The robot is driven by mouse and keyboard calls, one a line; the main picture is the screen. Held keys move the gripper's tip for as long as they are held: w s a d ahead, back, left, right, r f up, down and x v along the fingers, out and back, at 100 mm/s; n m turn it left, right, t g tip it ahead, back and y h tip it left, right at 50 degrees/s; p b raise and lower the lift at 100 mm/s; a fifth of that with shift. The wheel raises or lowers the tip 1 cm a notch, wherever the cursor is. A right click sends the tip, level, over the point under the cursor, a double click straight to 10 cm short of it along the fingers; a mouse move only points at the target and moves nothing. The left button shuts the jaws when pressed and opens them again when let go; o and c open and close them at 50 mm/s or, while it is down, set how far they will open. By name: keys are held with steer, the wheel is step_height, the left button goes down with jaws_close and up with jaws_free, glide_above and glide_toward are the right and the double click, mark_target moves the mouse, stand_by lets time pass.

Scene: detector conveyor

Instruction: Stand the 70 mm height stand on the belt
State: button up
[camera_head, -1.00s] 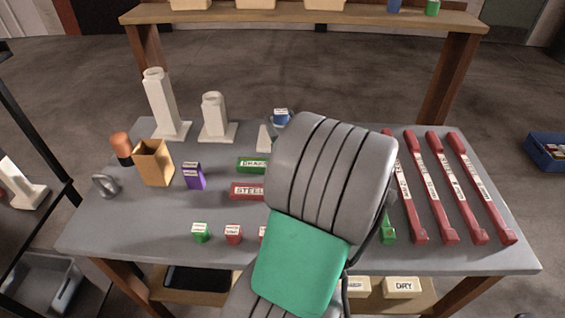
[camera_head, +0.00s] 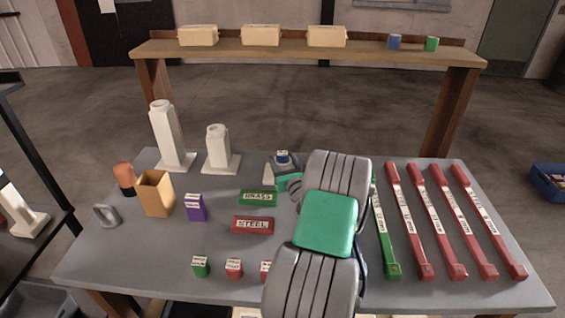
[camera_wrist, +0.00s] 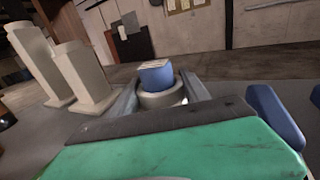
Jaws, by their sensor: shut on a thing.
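My gripper (camera_head: 283,168) is low over the back middle of the grey table, partly hidden by my arm. In the wrist view my gripper (camera_wrist: 163,98) is shut on a short, pale, round-topped piece (camera_wrist: 163,99), which looks like the shortest stand. A blue labelled block (camera_wrist: 157,75) sits on top of it or just behind it; I cannot tell which. A pale wedge (camera_head: 268,174), perhaps part of its base, shows beside the fingers. A tall white stand (camera_head: 167,137) and a shorter one (camera_head: 218,149) stand upright to the left. I can read no height marks. No belt is recognisable.
The grey table (camera_head: 130,262) also holds a tan open box (camera_head: 156,194), a purple block (camera_head: 195,208), bars marked BRASS (camera_head: 258,198) and STEEL (camera_head: 253,225), and several long red bars (camera_head: 433,222) at right. A wooden shelf (camera_head: 300,52) stands behind.

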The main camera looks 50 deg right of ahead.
steer(key=shift+f, duration=0.1)
steer(key=shift+f, duration=0.15)
steer(key=o, duration=1.6)
